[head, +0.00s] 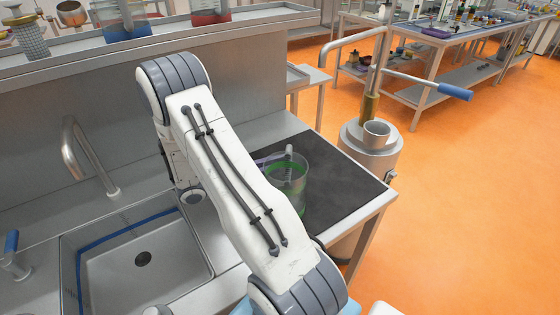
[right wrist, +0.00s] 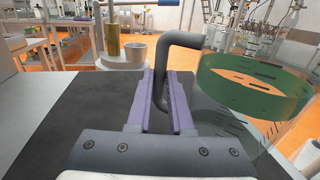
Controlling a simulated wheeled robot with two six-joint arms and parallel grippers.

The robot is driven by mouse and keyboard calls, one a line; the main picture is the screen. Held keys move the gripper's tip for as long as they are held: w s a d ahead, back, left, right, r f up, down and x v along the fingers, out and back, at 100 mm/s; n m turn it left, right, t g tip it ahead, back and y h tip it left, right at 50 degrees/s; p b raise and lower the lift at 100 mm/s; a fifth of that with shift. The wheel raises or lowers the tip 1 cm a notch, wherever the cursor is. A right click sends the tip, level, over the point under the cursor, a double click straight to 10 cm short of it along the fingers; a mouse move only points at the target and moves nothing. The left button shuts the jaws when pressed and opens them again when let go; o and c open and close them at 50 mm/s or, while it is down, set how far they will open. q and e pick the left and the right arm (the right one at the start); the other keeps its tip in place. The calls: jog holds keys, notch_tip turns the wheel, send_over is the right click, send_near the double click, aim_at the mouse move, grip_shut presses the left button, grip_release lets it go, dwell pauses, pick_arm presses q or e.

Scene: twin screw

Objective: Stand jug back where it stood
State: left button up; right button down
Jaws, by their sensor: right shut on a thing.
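The jug (head: 287,178) is clear with a green band and is over the dark mat (head: 335,172) right of the sink. My arm hides part of its lower left side. In the right wrist view the jug (right wrist: 255,85) is at the right, with its dark grey handle (right wrist: 183,42) towards me. My right gripper (right wrist: 160,85), with purple fingers, is shut on the handle. I cannot tell whether the jug's base touches the mat. My left gripper is in neither view.
A steel sink (head: 145,260) with a tap (head: 90,155) is at the left. A metal cylinder (head: 370,150) with a small cup and a blue-handled lever (head: 440,87) stands beyond the mat's right edge. Bare mat lies right of the jug.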

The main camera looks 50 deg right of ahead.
jog(key=shift+f, duration=0.5)
dwell(0.3)
jog(key=c, duration=0.7)
grip_release()
jog(key=shift+c, duration=0.2)
jog(key=b+v, duration=0.2)
jog(key=v, duration=0.8)
jog(key=shift+w+a, duration=0.1)
jog(key=shift+a, duration=0.05)
jog(key=s+a+r+m+t+y, duration=0.1)
jog(key=s+a+t+y, duration=0.2)
jog(key=a, duration=0.7)
jog(key=s+a+r+m+t+y, duration=0.1)
jog(key=s+a+m+t+y, duration=0.1)
jog(key=s+a+y, duration=0.5)
jog(key=s+a+r+m+t+y+p, duration=0.1)
jog(key=s+a+t+y, duration=0.2)
jog(key=a, duration=1.1)
jog(key=s+y, duration=0.2)
jog(key=y, duration=0.2)
jog(key=shift+r+m+t, duration=0.25)
jog(key=shift+m+t, duration=0.15)
